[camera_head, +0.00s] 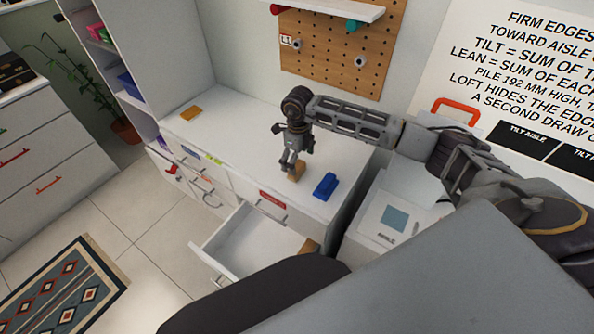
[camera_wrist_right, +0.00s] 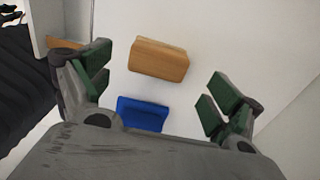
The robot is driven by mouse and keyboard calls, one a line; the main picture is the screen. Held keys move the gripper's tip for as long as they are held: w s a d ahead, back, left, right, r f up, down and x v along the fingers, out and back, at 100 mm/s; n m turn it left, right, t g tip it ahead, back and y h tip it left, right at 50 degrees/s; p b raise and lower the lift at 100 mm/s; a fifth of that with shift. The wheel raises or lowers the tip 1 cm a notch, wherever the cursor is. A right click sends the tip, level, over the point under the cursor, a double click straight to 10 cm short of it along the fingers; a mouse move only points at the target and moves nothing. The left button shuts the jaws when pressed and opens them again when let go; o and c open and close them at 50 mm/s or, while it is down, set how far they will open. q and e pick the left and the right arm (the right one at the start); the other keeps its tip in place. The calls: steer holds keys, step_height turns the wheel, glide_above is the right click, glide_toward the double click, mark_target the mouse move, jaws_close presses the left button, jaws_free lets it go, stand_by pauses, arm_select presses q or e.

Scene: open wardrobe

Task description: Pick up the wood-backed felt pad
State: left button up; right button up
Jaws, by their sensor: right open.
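The wood-backed felt pad appears to be the tan wooden block (camera_head: 297,172) on the white counter; no felt face shows. It also shows in the wrist view (camera_wrist_right: 159,60), ahead of and between my fingers. My right gripper (camera_head: 288,166) is open and empty, pointing down close above the block and partly in front of it. Its two green-padded fingers stand apart on either side in the wrist view (camera_wrist_right: 160,88). Whether a finger touches the block I cannot tell. My left gripper is not in view.
A blue block (camera_head: 325,186) lies right of the wooden block, near the counter's front edge. A flat orange-tan piece (camera_head: 190,113) lies at the counter's far left. Below, an open drawer (camera_head: 245,240) holds a brown piece (camera_head: 310,246). A pegboard (camera_head: 335,45) hangs behind.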

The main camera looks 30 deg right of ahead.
mark_target(297, 166)
steer(key=shift+a+f+p, duration=0.15)
steer(key=shift+f+p, duration=0.2)
steer(key=shift+f, duration=1.85)
steer(key=c, duration=1.1)
steer(key=shift+r, duration=0.2)
steer(key=shift+r+b, duration=0.55)
steer(key=shift+r, duration=4.3)
